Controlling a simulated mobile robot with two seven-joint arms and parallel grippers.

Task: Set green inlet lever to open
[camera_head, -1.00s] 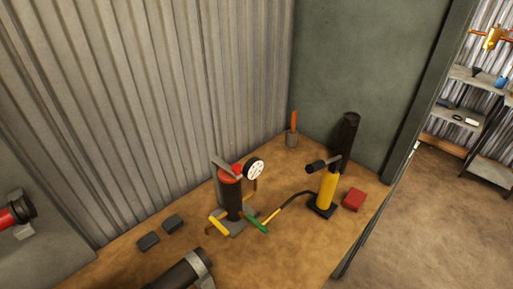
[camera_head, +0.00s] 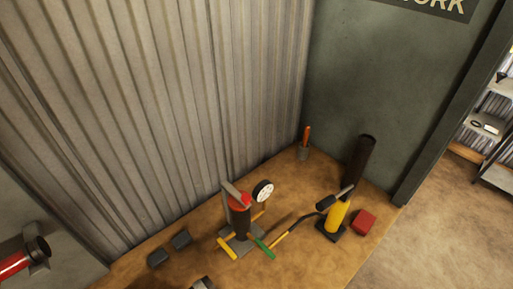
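The green lever (camera_head: 264,249) sticks out low on the right front of the riser assembly, angled down to the right. The riser (camera_head: 240,222) is a dark upright cylinder with a red top, standing on a grey base. A yellow lever (camera_head: 227,249) sticks out at its lower left, and a round white gauge (camera_head: 262,191) sits at its upper right. A dark hose with a yellowish end section (camera_head: 281,239) runs from near the green lever to the yellow hand pump (camera_head: 338,215).
A red block (camera_head: 364,222) lies right of the pump, before a tall black cylinder (camera_head: 362,160). A cup (camera_head: 304,153) holds an orange-handled item. A red-and-black fitting (camera_head: 27,257) is at the left edge. Corrugated wall (camera_head: 170,90) stands behind.

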